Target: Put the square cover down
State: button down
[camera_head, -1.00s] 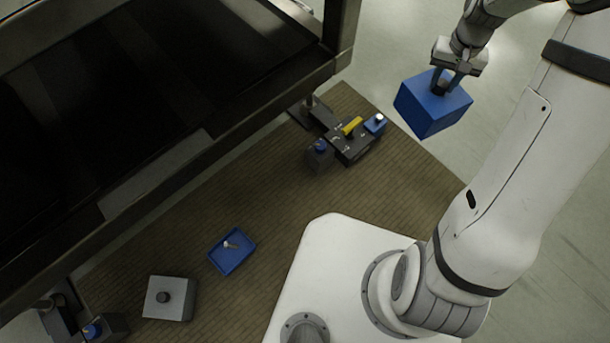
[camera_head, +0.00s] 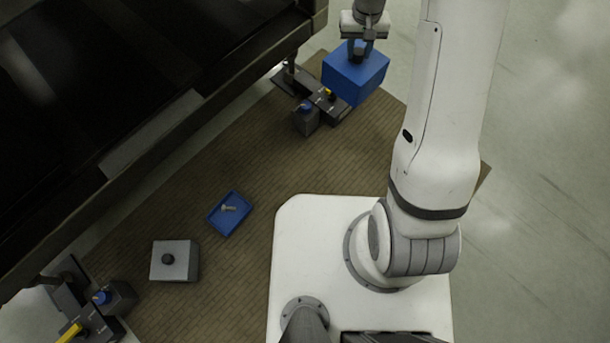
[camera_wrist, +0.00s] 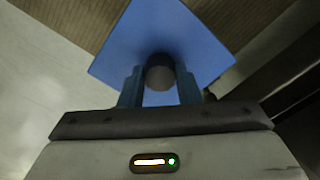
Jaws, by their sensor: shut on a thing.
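The square cover is a blue box-shaped piece (camera_head: 355,76) with a dark knob on top. My gripper (camera_head: 362,50) is shut on the knob and holds the cover at the top of the head view, at the far edge of the brown mat. In the wrist view the blue cover (camera_wrist: 160,40) fills the upper middle, with the round grey knob between my two fingers (camera_wrist: 160,80). The cover hides part of the dark fixture beneath it in the head view. I cannot tell whether its underside touches anything.
A dark fixture with a yellow handle (camera_head: 329,95) and blue-topped block (camera_head: 305,118) lies beside the cover. A blue tray (camera_head: 224,222) with a bolt and a grey square cover (camera_head: 187,266) lie on the mat (camera_head: 200,170). Another fixture (camera_head: 108,298) stands lower left. A dark framed structure (camera_head: 100,90) borders the left.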

jog(key=a+f+n, duration=0.2)
jog(key=a+f, duration=1.1)
jog(key=f, duration=0.1)
jog(key=s+a+f+n+p, duration=0.1)
jog(key=s+a+f, duration=0.4)
jog(key=f, duration=0.2)
jog(key=s+a+f+n+p, duration=0.1)
jog(key=s+a+f+n, duration=0.1)
jog(key=s+a+f, duration=0.4)
notch_tip(320, 180, down, 12)
jog(key=b, duration=0.4)
jog(key=shift+w+d+r, duration=0.15)
jog(key=shift+d+r, duration=0.05)
jog(key=shift+d, duration=0.15)
jog(key=shift+f+b, duration=0.3)
jog(key=shift+b, duration=0.15)
jog(key=c, duration=1.1)
grip_release()
